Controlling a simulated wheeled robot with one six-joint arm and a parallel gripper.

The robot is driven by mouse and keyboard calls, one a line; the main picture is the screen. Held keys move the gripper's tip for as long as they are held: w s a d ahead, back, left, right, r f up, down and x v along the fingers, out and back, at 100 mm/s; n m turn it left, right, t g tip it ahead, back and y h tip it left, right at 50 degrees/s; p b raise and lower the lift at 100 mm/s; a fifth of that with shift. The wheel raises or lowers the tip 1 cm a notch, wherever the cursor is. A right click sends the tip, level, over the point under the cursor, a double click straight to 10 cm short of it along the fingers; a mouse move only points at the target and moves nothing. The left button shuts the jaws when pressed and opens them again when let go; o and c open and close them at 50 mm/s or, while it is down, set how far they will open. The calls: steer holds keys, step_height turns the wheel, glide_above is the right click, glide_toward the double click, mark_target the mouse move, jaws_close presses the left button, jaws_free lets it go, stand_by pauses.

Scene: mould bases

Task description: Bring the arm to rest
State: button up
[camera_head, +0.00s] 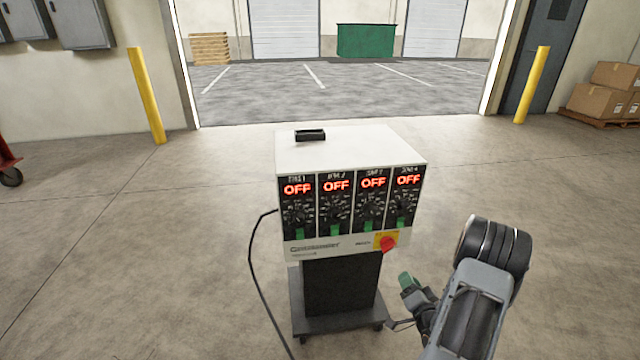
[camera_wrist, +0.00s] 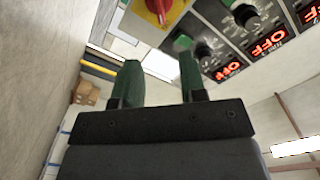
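My arm (camera_head: 480,290) stands at the lower right in the head view. My gripper (camera_head: 407,281) is in front of the controller cabinet, low and to the right of its red switch. In the wrist view my gripper (camera_wrist: 158,80) shows two green fingers spread apart with nothing between them. The controller cabinet (camera_head: 345,155) is a white box on a dark wheeled stand. Its several displays read OFF. The red rotary switch (camera_head: 388,244) sits on a yellow plate at its lower right, and it also shows at the top of the wrist view (camera_wrist: 158,8). The fingers appear apart from it.
A small black object (camera_head: 310,135) lies on the cabinet top. A black cable (camera_head: 254,285) runs down the cabinet's left side. Yellow posts (camera_head: 146,95) flank the open doorway. Boxes (camera_head: 603,98) stand at the far right. The floor around the cabinet is clear.

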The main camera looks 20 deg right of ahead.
steer(key=s+d+f+n+g+p, duration=0.1)
steer(key=s+d+f+n+g, duration=0.1)
steer(key=s+f+g, duration=0.5)
steer(key=s+a+r+n+g+y+p, duration=0.1)
steer(key=a+r+p, duration=0.6)
steer(key=r, duration=0.9)
steer(key=s+a+r+n+g+p, duration=0.2)
steer(key=a+r+n+p, duration=0.3)
steer(key=a+r, duration=0.6)
steer(key=s+a+r+n+g+y+p, duration=0.1)
steer(key=a+r+g+p, duration=0.3)
steer(key=r, duration=1.7)
steer(key=a+n+p, duration=0.1)
steer(key=a+p, duration=0.4)
steer(key=p, duration=0.1)
steer(key=shift+s+a+r+n+y, duration=0.15)
steer(key=shift+a+r+n+y, duration=0.15)
steer(key=shift+r+n, duration=0.1)
steer(key=shift+o, duration=0.4)
steer(key=shift+d, duration=0.1)
